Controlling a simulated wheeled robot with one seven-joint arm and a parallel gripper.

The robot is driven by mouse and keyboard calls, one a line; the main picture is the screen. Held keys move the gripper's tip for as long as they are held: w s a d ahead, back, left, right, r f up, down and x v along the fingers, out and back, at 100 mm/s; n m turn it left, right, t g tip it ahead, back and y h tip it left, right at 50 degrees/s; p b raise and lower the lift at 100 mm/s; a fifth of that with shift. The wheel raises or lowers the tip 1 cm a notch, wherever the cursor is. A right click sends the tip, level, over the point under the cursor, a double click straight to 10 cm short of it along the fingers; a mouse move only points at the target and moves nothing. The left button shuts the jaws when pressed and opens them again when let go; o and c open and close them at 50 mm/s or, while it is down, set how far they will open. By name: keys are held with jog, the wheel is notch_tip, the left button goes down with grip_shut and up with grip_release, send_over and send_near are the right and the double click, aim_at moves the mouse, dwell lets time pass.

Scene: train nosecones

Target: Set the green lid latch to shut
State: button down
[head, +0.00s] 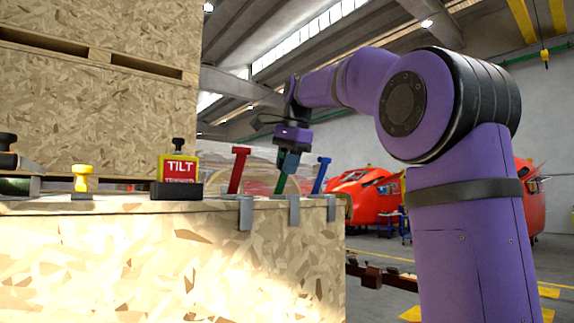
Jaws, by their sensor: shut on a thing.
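The green lid latch (280,184) is a lever standing on the top edge of the wooden crate, between a red latch (238,170) and a blue latch (321,175). It leans with its top toward the right. My gripper (289,160) reaches down from above and is shut on the upper part of the green latch, which its fingers partly hide. The red latch leans slightly right, and the blue latch leans right too. Grey metal brackets (294,211) hang over the crate edge below the latches.
The wooden crate (170,265) fills the lower left. On it stand a red and yellow tilt indicator (178,169), a yellow knob (82,178) and a black-handled item (8,150). A taller crate stack (95,90) rises behind. Red train nosecones (362,196) stand in the hall behind.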

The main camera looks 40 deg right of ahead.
jog(key=s+f+t, duration=0.1)
jog(key=s+t, duration=0.1)
jog(key=t, duration=0.1)
jog(key=shift+f, duration=0.15)
jog(key=shift+s+f+t, duration=0.4)
jog(key=shift+f+t, duration=0.35)
jog(key=shift+f, duration=0.05)
jog(key=shift+s+f+t, duration=0.4)
jog(key=shift+f+t, duration=0.4)
jog(key=shift+s+f+t, duration=0.4)
jog(key=shift+f+t, duration=0.35)
jog(key=shift+f, duration=0.2)
